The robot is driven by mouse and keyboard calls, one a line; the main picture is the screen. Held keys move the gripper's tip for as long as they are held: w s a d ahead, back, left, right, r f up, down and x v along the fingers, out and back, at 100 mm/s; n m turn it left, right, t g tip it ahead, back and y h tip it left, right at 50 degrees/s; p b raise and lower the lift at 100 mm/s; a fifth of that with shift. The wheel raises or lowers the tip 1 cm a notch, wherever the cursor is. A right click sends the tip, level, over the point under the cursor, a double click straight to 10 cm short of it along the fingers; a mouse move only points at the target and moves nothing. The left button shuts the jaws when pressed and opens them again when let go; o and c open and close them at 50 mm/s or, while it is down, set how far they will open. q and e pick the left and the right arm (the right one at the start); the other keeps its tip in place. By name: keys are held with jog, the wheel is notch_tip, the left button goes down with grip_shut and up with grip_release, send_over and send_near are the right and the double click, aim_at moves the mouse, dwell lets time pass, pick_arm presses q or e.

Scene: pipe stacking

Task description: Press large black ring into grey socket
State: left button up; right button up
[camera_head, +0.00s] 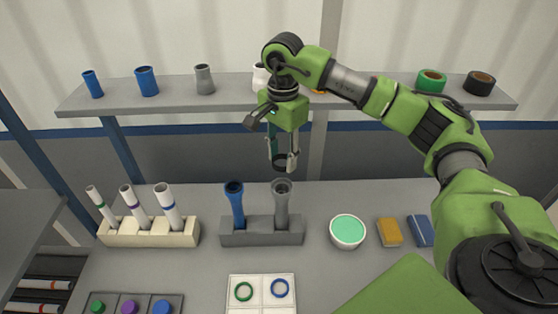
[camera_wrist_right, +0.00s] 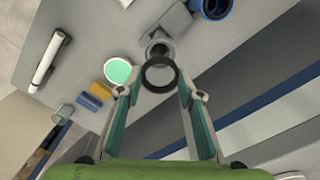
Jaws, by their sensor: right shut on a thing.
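My right gripper (camera_head: 281,160) is shut on the large black ring (camera_head: 280,162) and holds it just above the grey socket (camera_head: 282,188). In the right wrist view the black ring (camera_wrist_right: 158,74) sits between the two fingertips of the gripper (camera_wrist_right: 157,84), with the grey socket (camera_wrist_right: 158,47) just beyond it. The ring and the socket look apart. The grey socket stands upright in the right side of a grey block (camera_head: 262,238), beside a blue socket (camera_head: 234,204). My left gripper is not in view.
A white rack (camera_head: 150,238) with white tubes stands at the left. A bowl with green content (camera_head: 347,230), a yellow block (camera_head: 390,232) and a blue block (camera_head: 420,230) are at the right. A white tray (camera_head: 262,306) with two rings lies in front. A shelf (camera_head: 230,86) with pipe pieces runs behind.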

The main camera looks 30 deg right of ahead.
notch_tip(320, 180, down, 5)
jog(key=b, duration=0.3)
jog(key=shift+f+b, duration=0.8)
jog(key=shift+f, duration=0.2)
jog(key=shift+f+b, duration=0.2)
jog(key=shift+b, duration=0.3)
dwell(0.7)
jog(key=o, duration=1.2)
jog(key=shift+r, duration=0.1)
